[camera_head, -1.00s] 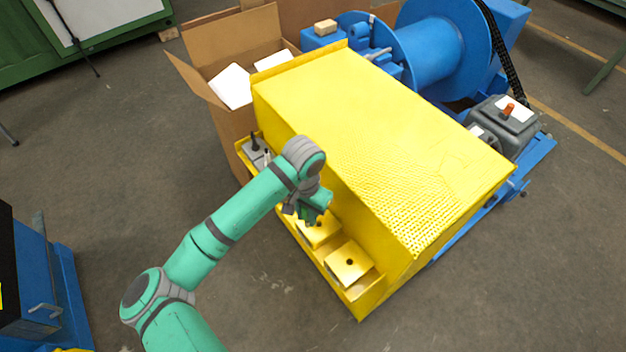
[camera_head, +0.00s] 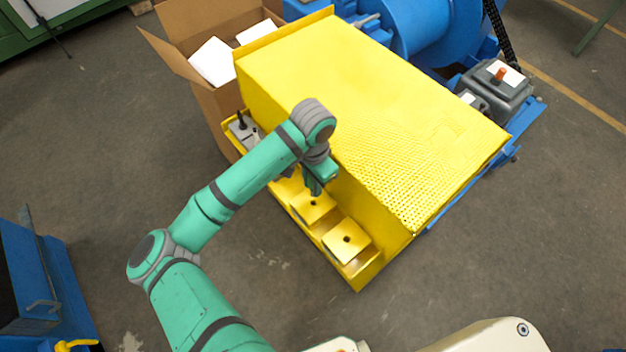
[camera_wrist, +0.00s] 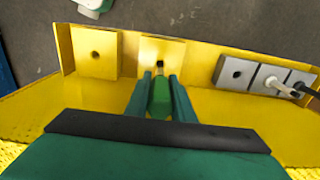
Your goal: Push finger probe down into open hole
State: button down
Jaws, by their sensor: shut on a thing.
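My gripper (camera_head: 317,186) hangs over the yellow shelf along the yellow housing's near side. It is shut on a slim green piece, which I take to be the finger probe (camera_wrist: 160,96), pointing away between the fingers in the wrist view. Its tip appears just short of the dark hole in the middle yellow block (camera_wrist: 150,46); whether it touches or enters, I cannot tell. The end yellow block (camera_head: 347,240) has an open round hole, also seen in the wrist view (camera_wrist: 96,54). A grey block (camera_wrist: 236,72) shows another open hole.
Further grey blocks hold a white-stemmed piece (camera_wrist: 281,87) and a black one. The tall yellow housing (camera_head: 370,110) stands close beside my gripper. A cardboard box (camera_head: 205,105) is at the shelf's far end. Open floor lies on the near side.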

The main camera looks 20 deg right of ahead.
jog(key=shift+f, duration=2.05)
jog(key=shift+f, duration=2.35)
jog(key=c, duration=1.5)
grip_release()
jog(key=shift+o, duration=0.2)
notch_tip(320, 180, up, 11)
jog(key=shift+f, duration=0.1)
